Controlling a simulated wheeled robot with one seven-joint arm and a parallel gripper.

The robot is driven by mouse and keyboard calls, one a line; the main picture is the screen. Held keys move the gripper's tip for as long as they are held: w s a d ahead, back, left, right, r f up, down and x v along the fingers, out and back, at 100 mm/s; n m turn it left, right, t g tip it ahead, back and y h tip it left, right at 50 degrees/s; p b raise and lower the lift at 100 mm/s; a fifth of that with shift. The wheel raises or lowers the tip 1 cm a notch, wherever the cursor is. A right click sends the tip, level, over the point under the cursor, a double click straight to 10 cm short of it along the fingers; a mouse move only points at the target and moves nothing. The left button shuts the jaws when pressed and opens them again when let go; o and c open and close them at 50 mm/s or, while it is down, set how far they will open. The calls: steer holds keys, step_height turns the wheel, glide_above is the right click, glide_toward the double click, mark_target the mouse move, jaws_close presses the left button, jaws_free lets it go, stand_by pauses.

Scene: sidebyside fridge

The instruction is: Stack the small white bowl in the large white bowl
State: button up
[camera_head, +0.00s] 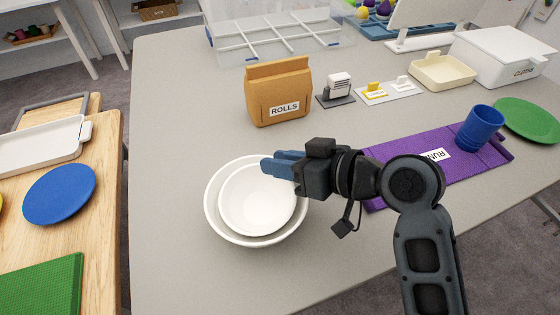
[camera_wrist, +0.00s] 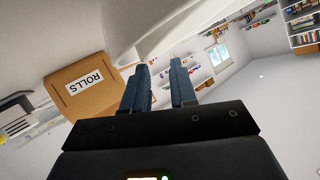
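The large white bowl (camera_head: 213,218) stands upright on the grey table. The small white bowl (camera_head: 256,200) is inside it, upright and a little toward its right side. Whether it rests fully on the bottom is hard to tell. My gripper (camera_head: 268,166) is at the upper right rim of the bowls, its blue fingers pointing left. In the wrist view, my gripper (camera_wrist: 160,64) has a clear gap between its fingers, with background showing through. A white bowl surface (camera_wrist: 160,22) is just beyond the fingertips; contact cannot be told.
A brown ROLLS bag (camera_head: 278,92) stands behind my gripper. A purple mat (camera_head: 425,172) with a blue cup (camera_head: 480,128) lies to the right, beside a green plate (camera_head: 528,119). Table space left of and in front of the bowls is clear.

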steer(key=v, duration=1.1)
steer(key=shift+s+d+b, duration=0.2)
steer(key=shift+d+b, duration=0.05)
steer(key=shift+b, duration=0.15)
steer(key=shift+d, duration=0.1)
